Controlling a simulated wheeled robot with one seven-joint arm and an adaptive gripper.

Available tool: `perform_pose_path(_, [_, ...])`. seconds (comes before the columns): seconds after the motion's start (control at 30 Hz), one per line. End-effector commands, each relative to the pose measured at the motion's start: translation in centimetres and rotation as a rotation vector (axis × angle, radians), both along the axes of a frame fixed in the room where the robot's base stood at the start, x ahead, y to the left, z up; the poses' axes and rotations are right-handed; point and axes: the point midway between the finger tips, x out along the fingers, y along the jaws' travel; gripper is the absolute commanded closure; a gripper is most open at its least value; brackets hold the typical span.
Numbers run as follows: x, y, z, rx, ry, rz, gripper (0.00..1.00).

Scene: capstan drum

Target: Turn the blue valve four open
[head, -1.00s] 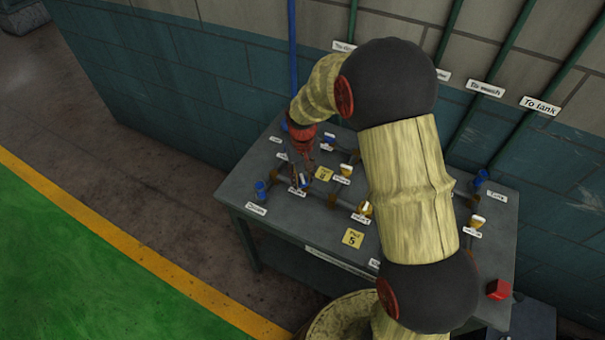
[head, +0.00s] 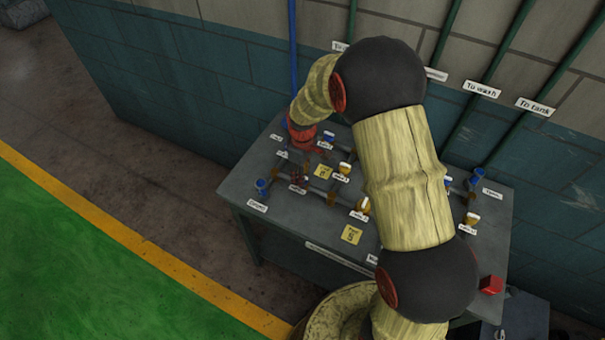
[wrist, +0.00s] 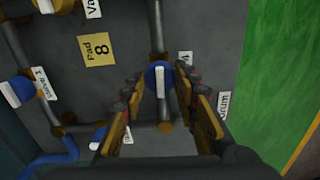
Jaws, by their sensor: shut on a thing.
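A blue valve (wrist: 158,72) with a white bar handle sits on a pipe in the wrist view. My gripper (wrist: 160,88) is around it, one finger on each side, shut on its handle. The label beside this valve is mostly hidden by a finger, so I cannot read its number. In the head view my gripper (head: 299,176) points down at the left part of the grey table, small and dark against the pipes. The valve in its grip cannot be made out there.
The grey table (head: 285,228) carries several other valves, including a yellow one (head: 362,206). A yellow Pad 8 card (wrist: 95,45) lies near the gripped valve. A red block (head: 491,284) is at the table's right. Green pipes (head: 507,68) run up the wall behind.

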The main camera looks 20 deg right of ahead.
Motion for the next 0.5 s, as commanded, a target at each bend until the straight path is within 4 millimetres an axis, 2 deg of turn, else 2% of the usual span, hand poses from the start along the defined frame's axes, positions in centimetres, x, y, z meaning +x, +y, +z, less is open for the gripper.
perform_pose_path(0.5, [0.05, 0.05, 0.03, 0.0, -0.001, 0.06, 0.95])
